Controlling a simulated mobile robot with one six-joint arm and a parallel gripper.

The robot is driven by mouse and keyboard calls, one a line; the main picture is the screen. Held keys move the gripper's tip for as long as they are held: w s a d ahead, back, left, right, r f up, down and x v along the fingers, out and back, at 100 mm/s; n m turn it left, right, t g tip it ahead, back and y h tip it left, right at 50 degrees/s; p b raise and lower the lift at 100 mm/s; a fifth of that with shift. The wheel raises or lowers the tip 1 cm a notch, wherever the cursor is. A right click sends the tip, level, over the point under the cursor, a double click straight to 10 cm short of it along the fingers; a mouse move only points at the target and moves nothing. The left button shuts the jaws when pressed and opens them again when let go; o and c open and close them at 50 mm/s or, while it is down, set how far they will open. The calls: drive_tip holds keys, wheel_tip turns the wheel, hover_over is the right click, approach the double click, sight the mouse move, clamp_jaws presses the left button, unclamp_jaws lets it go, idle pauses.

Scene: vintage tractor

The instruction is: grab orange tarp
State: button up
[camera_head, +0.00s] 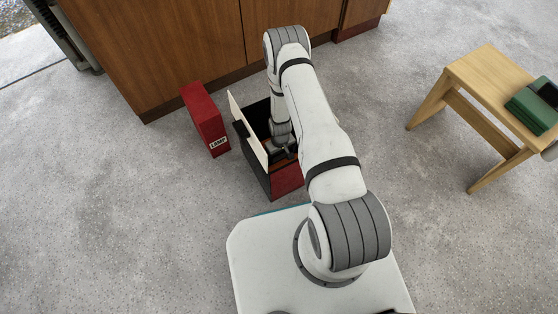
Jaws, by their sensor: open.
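My arm reaches down into an open black and red box (251,163) on the floor. My gripper (284,151) is open, low in the mouth of the box, and partly hidden by the box's walls and my arm. A small orange-brown patch (268,146) shows inside the box beside the gripper. It may be the orange tarp, but too little shows to be sure. I cannot tell whether the gripper touches it. A cream panel (246,128) stands tilted along the left side of the box.
A red box marked LAMP (205,120) stands just left of the open box. A wooden cabinet (165,45) stands behind. The grey floor is clear at left and between box and stool.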

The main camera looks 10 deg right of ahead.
drive_tip(key=c, duration=1.9)
